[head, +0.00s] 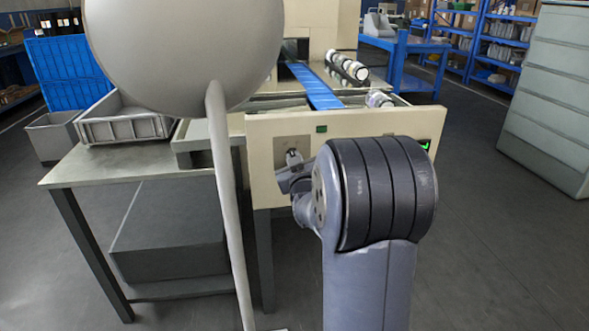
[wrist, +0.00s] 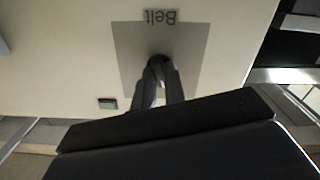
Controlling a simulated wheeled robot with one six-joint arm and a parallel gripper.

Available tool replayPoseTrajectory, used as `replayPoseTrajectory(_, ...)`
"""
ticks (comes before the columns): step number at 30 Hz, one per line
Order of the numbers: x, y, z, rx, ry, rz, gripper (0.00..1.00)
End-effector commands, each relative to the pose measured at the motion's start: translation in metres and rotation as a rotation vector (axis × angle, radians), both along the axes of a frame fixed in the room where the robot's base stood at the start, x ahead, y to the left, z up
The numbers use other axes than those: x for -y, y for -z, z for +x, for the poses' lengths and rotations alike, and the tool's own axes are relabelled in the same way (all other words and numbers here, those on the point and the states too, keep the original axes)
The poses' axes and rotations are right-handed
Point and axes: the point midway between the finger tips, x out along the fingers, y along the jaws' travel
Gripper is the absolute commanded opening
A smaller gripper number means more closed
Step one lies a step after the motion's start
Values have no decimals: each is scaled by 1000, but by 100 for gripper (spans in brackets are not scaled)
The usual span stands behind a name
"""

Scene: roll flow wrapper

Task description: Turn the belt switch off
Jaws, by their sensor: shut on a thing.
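The belt switch is a dark knob (wrist: 157,60) on a grey square plate (wrist: 130,50) marked "Belt", upside down in the wrist view. The plate also shows in the head view (head: 282,146), on the left part of the cream front panel (head: 370,124). My gripper (wrist: 161,78) has its two dark fingers closed around the knob. In the head view my gripper (head: 294,160) is at the plate, partly hidden by my arm. The knob's exact turn angle is hard to make out.
A small green indicator (head: 321,129) sits right of the plate. A large grey rounded object (head: 185,45) on a thin pole (head: 228,200) stands close in front, left of my arm. A metal table (head: 110,168) with a grey crate (head: 125,128) is at left. Open floor lies right.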

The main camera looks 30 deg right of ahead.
Motion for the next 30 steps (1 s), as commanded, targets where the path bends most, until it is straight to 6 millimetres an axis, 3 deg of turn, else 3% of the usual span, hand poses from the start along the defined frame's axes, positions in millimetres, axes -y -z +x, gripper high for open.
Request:
replayPoseTrajectory(12,0,0,0,-53,-1,-192,0)
replayPoseTrajectory(29,0,-2,0,-61,0,-222,0)
replayPoseTrajectory(30,0,-2,0,-61,0,-222,13)
